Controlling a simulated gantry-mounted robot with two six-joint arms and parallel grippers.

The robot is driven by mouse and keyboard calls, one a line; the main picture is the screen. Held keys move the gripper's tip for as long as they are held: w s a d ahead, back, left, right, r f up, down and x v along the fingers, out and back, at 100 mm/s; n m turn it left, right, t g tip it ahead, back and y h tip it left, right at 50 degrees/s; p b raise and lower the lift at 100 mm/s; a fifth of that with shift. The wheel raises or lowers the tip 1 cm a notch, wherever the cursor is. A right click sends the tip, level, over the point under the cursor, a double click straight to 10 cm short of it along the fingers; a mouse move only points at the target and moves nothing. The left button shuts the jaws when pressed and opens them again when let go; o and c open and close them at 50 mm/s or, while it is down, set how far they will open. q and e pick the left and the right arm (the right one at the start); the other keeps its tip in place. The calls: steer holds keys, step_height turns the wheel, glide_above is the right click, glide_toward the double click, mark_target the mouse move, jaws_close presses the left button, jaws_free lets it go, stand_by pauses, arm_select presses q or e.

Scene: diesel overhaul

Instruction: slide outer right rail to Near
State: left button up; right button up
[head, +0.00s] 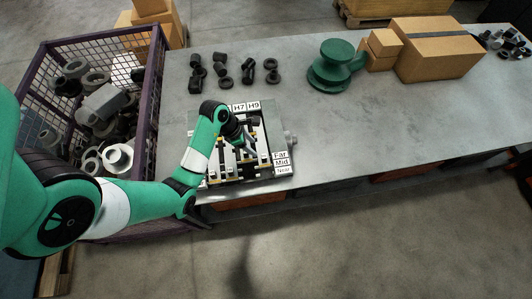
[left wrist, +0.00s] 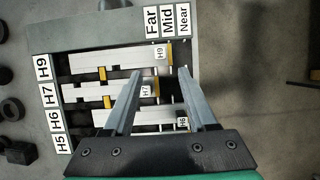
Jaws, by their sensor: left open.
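The rail fixture (head: 240,172) lies on the bench, with Far, Mid and Near labels at its right. In the left wrist view the outer rail marked H9 (left wrist: 110,59) is the top one; its tagged end lies around the Mid label (left wrist: 168,20). The H7 rail (left wrist: 90,92) ends further back, and the H6 rail (left wrist: 150,116) reaches nearer. Contact cannot be told. My right gripper is out of view.
A purple mesh bin (head: 151,110) of grey parts stands left of the bench. Several black rings and cylinders (head: 222,70) lie behind the fixture. A green pedestal part (head: 330,72) and cardboard boxes (head: 437,50) stand further right. The bench (head: 350,125) right of the fixture is clear.

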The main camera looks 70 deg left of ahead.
mark_target(264, 156)
arm_select(q)
steer(key=b+x, duration=0.3)
steer(key=x, duration=0.8)
steer(key=shift+w+d+f, duration=0.1)
steer(key=shift+w+f, duration=0.05)
steer(key=shift+f, duration=0.05)
jaws_close()
stand_by(0.9)
